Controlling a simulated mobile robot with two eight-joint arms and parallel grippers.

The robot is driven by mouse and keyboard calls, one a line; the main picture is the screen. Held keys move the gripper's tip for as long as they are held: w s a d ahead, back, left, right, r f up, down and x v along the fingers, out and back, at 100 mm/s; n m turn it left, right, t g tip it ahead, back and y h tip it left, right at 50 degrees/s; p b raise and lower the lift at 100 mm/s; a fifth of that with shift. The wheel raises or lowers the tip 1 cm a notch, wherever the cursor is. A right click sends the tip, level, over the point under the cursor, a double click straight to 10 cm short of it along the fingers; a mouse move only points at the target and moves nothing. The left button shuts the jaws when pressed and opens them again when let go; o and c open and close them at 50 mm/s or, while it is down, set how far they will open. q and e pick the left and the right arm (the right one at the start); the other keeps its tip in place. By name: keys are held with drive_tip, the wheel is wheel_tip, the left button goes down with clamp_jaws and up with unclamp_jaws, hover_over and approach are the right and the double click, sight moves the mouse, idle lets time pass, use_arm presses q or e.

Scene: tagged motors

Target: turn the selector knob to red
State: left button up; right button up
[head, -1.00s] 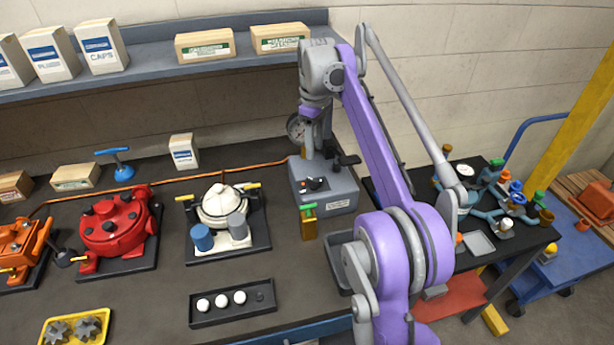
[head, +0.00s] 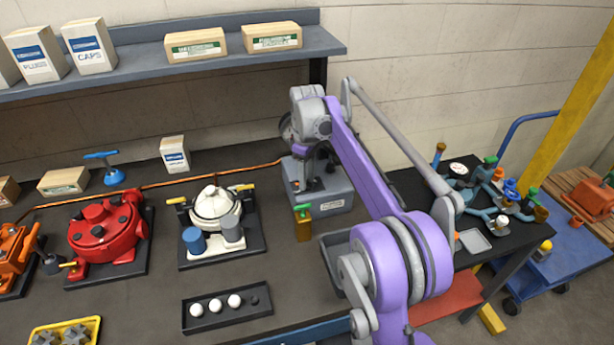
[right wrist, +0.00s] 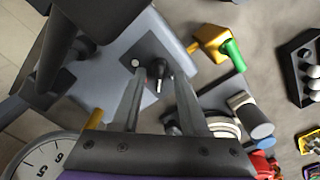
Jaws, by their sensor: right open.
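The selector knob (right wrist: 157,69) is black with a pale pointer line. It sits on a dark plate (right wrist: 146,55) on top of the grey control box (head: 328,194). A white dot (right wrist: 136,62) and a small red mark (right wrist: 147,81) show beside the knob on the plate. My right gripper (right wrist: 155,74) is open above the box, its two fingers seen on either side of the knob. I cannot tell whether they touch it. In the head view my right arm hides most of the knob area. My left gripper is not in view.
A round gauge (right wrist: 42,160) stands close to the gripper. A brass block with a green handle (head: 303,224) stands in front of the box. A white pump (head: 214,208) and red pump (head: 105,232) stand to the left. A shelf (head: 190,70) runs above the bench.

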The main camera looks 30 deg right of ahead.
clamp_jaws()
drive_tip(key=shift+m, duration=0.4)
drive_tip(key=m+p, duration=0.1)
drive_tip(key=m, duration=0.2)
drive_tip(key=shift+d, duration=0.1)
drive_tip(key=shift+m, duration=2.5)
